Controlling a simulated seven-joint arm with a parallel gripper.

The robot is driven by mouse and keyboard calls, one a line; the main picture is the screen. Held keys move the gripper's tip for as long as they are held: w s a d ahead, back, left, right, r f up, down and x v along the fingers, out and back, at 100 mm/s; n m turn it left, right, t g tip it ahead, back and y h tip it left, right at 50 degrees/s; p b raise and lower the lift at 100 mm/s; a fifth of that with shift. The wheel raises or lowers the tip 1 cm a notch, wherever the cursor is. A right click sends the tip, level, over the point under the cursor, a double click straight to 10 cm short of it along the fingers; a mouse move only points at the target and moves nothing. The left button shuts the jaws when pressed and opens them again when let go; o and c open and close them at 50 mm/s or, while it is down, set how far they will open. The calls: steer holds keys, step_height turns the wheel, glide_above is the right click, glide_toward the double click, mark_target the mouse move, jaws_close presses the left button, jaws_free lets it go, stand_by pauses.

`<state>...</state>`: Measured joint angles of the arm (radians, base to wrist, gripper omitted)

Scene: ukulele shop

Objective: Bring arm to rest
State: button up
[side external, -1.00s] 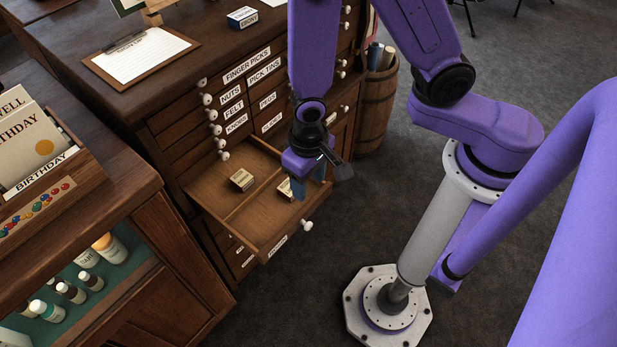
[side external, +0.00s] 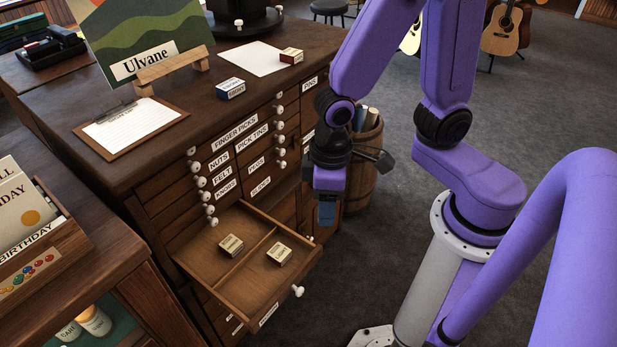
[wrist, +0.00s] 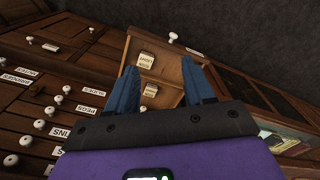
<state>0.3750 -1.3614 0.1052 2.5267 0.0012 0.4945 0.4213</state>
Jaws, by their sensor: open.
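My gripper (side external: 327,212) hangs to the right of the open drawer, clear of it, with its fingers pointing down. In the wrist view my gripper (wrist: 162,88) shows two blue fingers spread apart with nothing held between them. The open drawer (side external: 207,262) has a divider along its middle. One small box (side external: 231,245) lies in the left compartment and another small box (side external: 279,254) lies in the right one. Both boxes also show beyond the fingertips in the wrist view, one higher (wrist: 146,60) and one lower (wrist: 150,90).
The wooden cabinet (side external: 160,190) with labelled drawers stands behind the open drawer. A clipboard (side external: 130,125), a dark small box (side external: 230,88) and a picture stand (side external: 172,70) are on its top. A barrel (side external: 362,165) stands behind my gripper. The floor on the right has free room.

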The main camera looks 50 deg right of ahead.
steer(key=s+d+r+n, duration=0.6)
steer(key=s+d+r, duration=0.1)
steer(key=s+r, duration=0.1)
steer(key=shift+d+r, duration=0.25)
steer(key=shift+d, duration=0.1)
